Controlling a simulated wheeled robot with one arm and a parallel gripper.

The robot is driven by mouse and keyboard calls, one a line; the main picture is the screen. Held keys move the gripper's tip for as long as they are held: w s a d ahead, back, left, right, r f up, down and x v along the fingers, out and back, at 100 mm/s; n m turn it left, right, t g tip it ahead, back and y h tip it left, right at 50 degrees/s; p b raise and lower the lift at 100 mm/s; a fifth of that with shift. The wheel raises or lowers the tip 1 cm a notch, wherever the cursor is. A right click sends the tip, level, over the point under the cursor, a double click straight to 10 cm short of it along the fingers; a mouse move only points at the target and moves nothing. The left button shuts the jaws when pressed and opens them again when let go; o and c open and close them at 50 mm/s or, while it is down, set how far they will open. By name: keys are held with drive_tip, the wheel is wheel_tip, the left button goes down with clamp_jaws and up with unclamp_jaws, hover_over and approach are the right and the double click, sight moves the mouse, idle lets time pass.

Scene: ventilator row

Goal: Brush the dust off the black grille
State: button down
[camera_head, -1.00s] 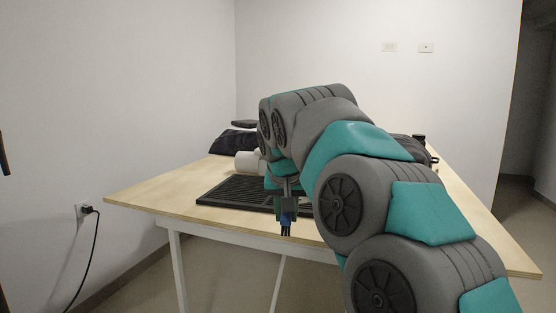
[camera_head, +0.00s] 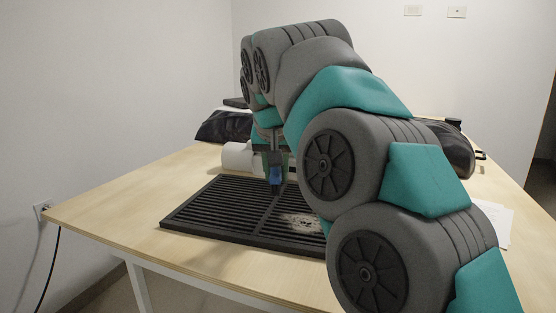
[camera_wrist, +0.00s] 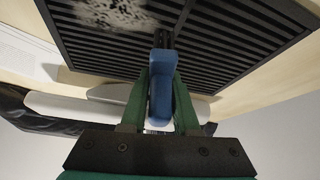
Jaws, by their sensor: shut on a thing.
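The black grille (camera_head: 212,208) lies flat on the wooden table, with slats and a centre bar. A pale grey dust patch (camera_head: 304,223) covers part of its right half, partly hidden by my arm. The dust (camera_wrist: 115,12) also shows at the top of the wrist view, left of the brush. My gripper (camera_head: 274,168) is over the grille, left of the dust in the head view. Its green fingers are shut on the blue handle of a brush (camera_wrist: 160,85). The dark bristles point toward the grille (camera_wrist: 235,45); I cannot tell if they touch it.
A white roll (camera_head: 237,157) and a black bag (camera_head: 225,126) lie behind the grille. Another black item (camera_head: 456,150) and white paper (camera_head: 496,222) are on the right, partly behind my arm. The table (camera_head: 120,200) is clear on the left.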

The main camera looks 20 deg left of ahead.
sight(277, 213)
drive_tip(key=shift+w+f, duration=0.15)
drive_tip(key=shift+w, duration=0.05)
drive_tip(key=shift+s+f+b, duration=0.1)
drive_tip(key=shift+f+b, duration=0.6)
drive_tip(key=shift+f, duration=0.25)
drive_tip(key=shift+f+b, duration=1.3)
drive_tip(key=shift+f, duration=0.6)
drive_tip(key=shift+f+b, duration=0.7)
drive_tip(key=shift+f, duration=0.3)
